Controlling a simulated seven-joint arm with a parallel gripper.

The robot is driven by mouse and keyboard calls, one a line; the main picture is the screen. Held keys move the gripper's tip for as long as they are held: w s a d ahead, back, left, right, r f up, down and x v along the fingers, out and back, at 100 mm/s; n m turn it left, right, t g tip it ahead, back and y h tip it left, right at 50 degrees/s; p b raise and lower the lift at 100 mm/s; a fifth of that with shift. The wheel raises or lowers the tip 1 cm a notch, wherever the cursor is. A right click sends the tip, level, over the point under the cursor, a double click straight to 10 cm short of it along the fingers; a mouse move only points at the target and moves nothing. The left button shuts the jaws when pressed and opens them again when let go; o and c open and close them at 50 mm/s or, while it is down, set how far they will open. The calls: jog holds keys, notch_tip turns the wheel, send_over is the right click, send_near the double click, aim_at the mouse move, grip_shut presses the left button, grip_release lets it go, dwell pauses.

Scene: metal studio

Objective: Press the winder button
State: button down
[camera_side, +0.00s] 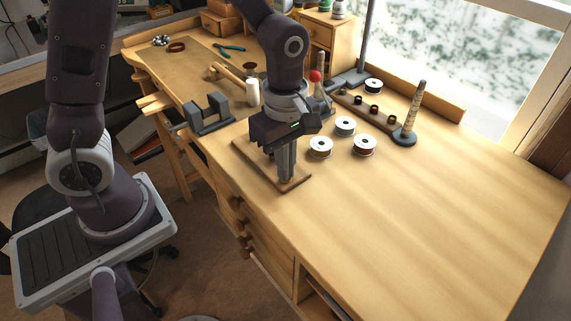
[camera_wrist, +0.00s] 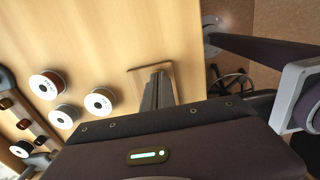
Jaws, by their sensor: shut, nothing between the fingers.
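My gripper (camera_side: 287,180) is shut and empty, pointing down over a small brown wooden board (camera_side: 297,184) near the front edge of the bench. In the wrist view the closed fingers (camera_wrist: 158,76) point at the same board (camera_wrist: 133,71). Whether the fingertips touch the board I cannot tell. A round red knob (camera_side: 316,76) stands behind my gripper, partly among grey parts that my wrist hides. No part is clearly recognisable as the winder button; the red knob may belong to the winder, but I cannot tell.
Several spools, including a white-topped one (camera_side: 320,147), stand right of my gripper. A grey vise (camera_side: 208,113) is left. The bench's right front is clear.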

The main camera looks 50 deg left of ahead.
jog(key=shift+f, duration=0.15)
jog(key=shift+s+a+f, duration=0.1)
jog(key=shift+s+f, duration=0.15)
jog(key=shift+f, duration=0.5)
jog(key=shift+w+r, duration=0.2)
jog(key=shift+r, duration=0.3)
notch_tip(320, 180, up, 7)
jog(key=shift+r, duration=0.55)
